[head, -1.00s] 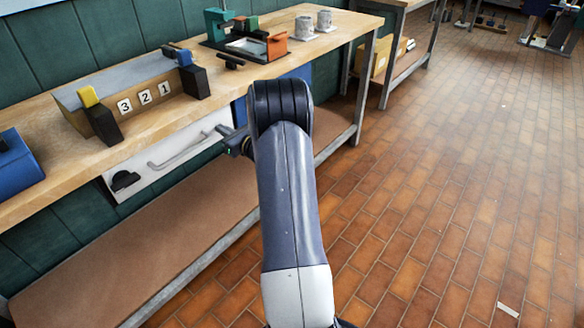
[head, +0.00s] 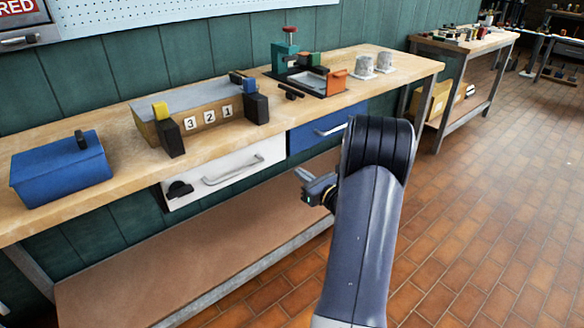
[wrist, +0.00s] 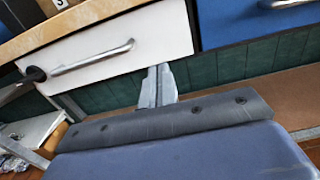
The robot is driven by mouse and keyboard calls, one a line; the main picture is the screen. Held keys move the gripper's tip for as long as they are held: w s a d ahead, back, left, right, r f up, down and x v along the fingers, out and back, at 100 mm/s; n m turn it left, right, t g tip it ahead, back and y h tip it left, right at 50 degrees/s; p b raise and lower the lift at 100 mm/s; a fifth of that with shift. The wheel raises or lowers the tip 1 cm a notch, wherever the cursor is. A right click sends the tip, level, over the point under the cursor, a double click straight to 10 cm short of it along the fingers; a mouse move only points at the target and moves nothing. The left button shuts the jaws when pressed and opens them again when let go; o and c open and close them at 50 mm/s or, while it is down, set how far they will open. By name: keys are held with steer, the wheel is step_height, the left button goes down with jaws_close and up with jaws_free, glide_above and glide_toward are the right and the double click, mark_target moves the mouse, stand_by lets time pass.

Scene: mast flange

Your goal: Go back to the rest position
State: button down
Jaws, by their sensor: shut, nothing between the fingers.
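My gripper (head: 304,175) is in front of the workbench, below its top and near the gap between the white drawer (head: 226,170) and the blue drawer (head: 327,130). In the wrist view its fingers (wrist: 158,82) are together and empty, pointing toward the bench front. My arm covers part of the bench's right side in the head view. Both drawers look shut.
The bench top (head: 120,155) holds a blue box (head: 60,170), a long holder numbered 3 2 1 (head: 205,118), a green and orange fixture (head: 308,72) and two grey cups. A lower shelf (head: 180,240) runs beneath. Tiled floor (head: 480,220) is clear at right.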

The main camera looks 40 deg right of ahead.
steer(key=shift+s, duration=0.7)
